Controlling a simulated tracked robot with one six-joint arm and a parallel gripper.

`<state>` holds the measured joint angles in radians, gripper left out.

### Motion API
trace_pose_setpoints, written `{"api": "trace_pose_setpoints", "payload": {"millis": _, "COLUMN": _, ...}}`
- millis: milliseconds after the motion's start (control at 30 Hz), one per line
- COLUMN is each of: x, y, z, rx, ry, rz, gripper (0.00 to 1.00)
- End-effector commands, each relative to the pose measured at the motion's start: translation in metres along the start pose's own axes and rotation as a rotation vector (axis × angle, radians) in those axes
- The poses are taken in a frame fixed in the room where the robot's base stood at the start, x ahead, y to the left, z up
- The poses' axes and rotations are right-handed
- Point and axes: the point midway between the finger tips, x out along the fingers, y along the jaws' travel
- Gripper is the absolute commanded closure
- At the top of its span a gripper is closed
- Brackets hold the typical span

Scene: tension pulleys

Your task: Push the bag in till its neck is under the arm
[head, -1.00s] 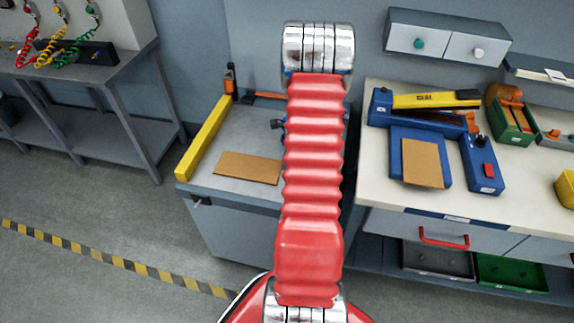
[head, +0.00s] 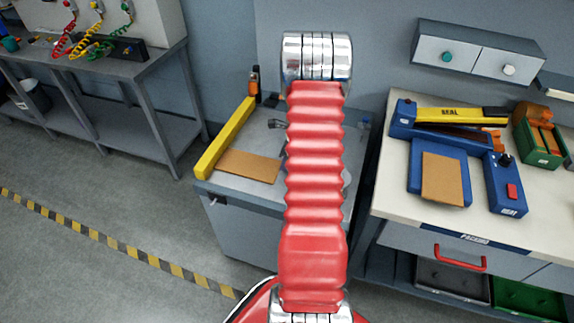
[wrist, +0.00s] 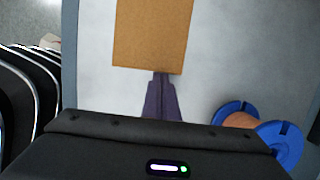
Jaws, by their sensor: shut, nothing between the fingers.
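A flat brown piece (head: 442,178), perhaps the bag, lies on the blue tray in front of that arm; I cannot make out a neck. My gripper (wrist: 161,78) is shut and empty in the wrist view. Its tips are by the near edge of a brown flat board (wrist: 152,35). This looks like the board on the left bench (head: 248,166), apart from the sealer. My red arm hides the gripper in the head view.
A blue-flanged spool (wrist: 240,115) is close to the right of my gripper. A yellow bar (head: 225,138) edges the left bench. A green bin (head: 541,150) stands right of the sealer. A gap separates the benches; a red drawer handle (head: 460,258) sticks out below.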

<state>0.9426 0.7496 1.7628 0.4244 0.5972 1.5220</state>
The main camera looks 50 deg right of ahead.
Motion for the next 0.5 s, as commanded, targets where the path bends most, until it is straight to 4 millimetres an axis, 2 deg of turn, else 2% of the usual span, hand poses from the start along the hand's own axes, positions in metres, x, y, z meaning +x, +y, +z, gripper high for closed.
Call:
{"api": "trace_pose_setpoints", "payload": {"millis": 267, "x": -0.008, "y": 0.0, "z": 0.002, "rx": -0.002, "ry": -0.001, "rz": 0.0, "gripper": 1.0}}
{"api": "trace_pose_setpoints", "payload": {"millis": 500, "x": -0.038, "y": -0.001, "z": 0.004, "rx": -0.002, "ry": -0.001, "rz": -0.002, "gripper": 1.0}}
